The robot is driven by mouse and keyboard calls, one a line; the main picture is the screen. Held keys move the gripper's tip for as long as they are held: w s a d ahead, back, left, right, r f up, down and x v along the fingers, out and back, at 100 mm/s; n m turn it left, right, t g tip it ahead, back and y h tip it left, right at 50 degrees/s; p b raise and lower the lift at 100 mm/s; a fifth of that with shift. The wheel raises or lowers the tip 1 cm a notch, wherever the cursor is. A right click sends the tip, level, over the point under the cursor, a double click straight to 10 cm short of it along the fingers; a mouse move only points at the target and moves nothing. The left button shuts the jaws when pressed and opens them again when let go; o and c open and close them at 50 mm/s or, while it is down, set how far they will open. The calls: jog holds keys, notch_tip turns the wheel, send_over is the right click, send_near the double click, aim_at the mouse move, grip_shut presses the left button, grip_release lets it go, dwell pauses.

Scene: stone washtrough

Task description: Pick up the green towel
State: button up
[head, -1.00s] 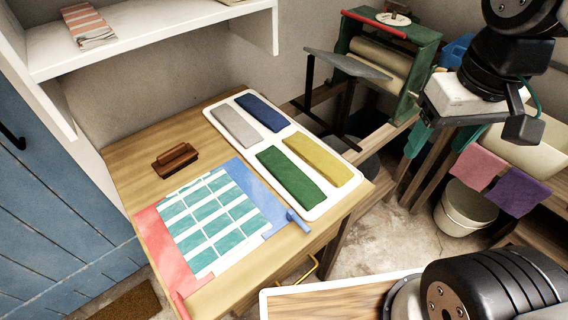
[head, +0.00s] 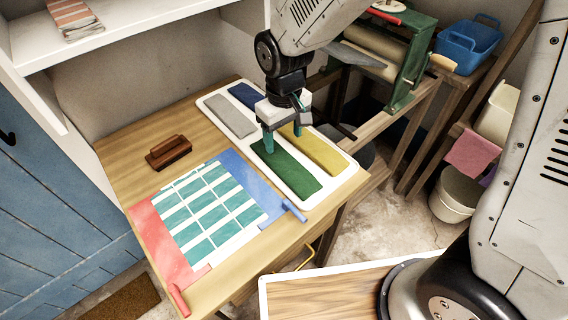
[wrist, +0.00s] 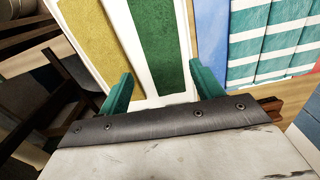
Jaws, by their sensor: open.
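The green towel (head: 287,173) lies folded as a flat strip in a section of the white tray (head: 310,199) on the wooden table. My gripper (head: 283,140) is above the tray, over the far end of the green towel, with its teal fingers apart and nothing between them. In the wrist view the green towel (wrist: 158,45) runs up the picture ahead of the open fingers (wrist: 160,92). Its near end lies between the fingers' lines. I cannot tell how high the fingertips are above it.
The tray also holds a yellow towel (head: 317,152), a grey towel (head: 230,117) and a blue towel (head: 244,94). A green-framed mangle (head: 405,70) stands at the back right.

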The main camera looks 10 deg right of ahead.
aim_at(284, 162)
jog(key=f, duration=0.8)
jog(key=shift+s+f, duration=0.1)
jog(key=shift+s, duration=0.15)
jog(key=c, duration=0.8)
